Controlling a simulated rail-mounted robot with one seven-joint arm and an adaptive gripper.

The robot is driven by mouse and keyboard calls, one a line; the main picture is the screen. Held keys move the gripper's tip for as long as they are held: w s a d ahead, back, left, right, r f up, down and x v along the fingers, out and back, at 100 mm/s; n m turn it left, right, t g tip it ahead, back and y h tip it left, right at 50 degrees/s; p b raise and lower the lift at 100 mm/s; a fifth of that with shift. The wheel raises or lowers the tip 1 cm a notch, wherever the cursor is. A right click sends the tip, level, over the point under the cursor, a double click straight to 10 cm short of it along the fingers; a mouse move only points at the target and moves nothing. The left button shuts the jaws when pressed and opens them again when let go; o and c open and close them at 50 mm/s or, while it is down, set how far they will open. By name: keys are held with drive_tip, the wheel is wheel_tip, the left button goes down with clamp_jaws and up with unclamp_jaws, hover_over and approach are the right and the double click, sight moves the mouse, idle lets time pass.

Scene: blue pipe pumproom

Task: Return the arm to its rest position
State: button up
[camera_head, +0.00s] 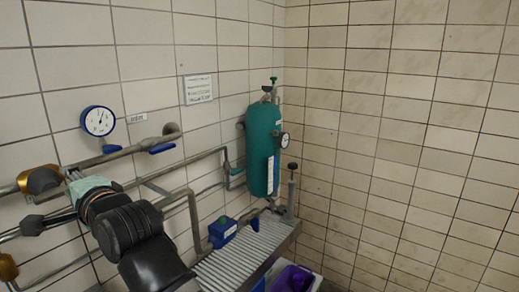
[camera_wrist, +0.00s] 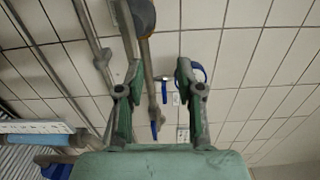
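My arm shows at the lower left of the head view, black and bent toward the tiled wall. Its end, my gripper (camera_wrist: 158,72), shows in the wrist view with two green-and-grey fingers spread apart and nothing held between them. In the head view only its pale green body (camera_head: 88,187) shows, near the wall pipes; the fingers are hidden there. Behind the fingers in the wrist view are a grey pipe with a blue handle (camera_wrist: 154,131) and the tiled wall (camera_wrist: 245,60).
Pipes and a gauge (camera_head: 99,121) line the left wall close to my arm. A purple thing (camera_head: 292,279) lies below. Space before the right wall looks clear.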

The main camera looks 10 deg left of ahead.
drive_tip(key=w+d+f+n+g+h, duration=0.1)
drive_tip(key=w+d+f+n+h, duration=0.15)
drive_tip(key=f, duration=0.75)
drive_tip(key=w+d+f+n+g+h, duration=0.1)
drive_tip(key=w+d+f+n+h, duration=0.2)
drive_tip(key=f, duration=0.8)
drive_tip(key=w+d+f+n+h, duration=0.1)
drive_tip(key=w+f+n+h, duration=0.2)
drive_tip(key=f, duration=0.7)
drive_tip(key=w+d+f+n+g+h, duration=0.1)
drive_tip(key=w+d+f+g+h, duration=0.1)
drive_tip(key=d+f, duration=0.9)
drive_tip(key=w+d+f+n+g+h, duration=0.1)
drive_tip(key=w+d+f+h, duration=0.15)
drive_tip(key=d+f, duration=0.75)
drive_tip(key=s+d+f+g+h, duration=0.25)
drive_tip(key=s+d+f, duration=0.25)
drive_tip(key=d+f, duration=0.55)
drive_tip(key=s+d+f+g+h, duration=0.1)
drive_tip(key=s+d+f+g, duration=0.2)
drive_tip(key=s+d+f, duration=0.75)
drive_tip(key=s+d+f+m+g, duration=0.4)
drive_tip(key=s+d+f+m, duration=0.1)
drive_tip(key=s+d+f, duration=0.6)
drive_tip(key=s+f, duration=0.2)
drive_tip(key=s, duration=0.2)
drive_tip(key=shift+d+f, duration=0.15)
drive_tip(key=shift+f, duration=0.25)
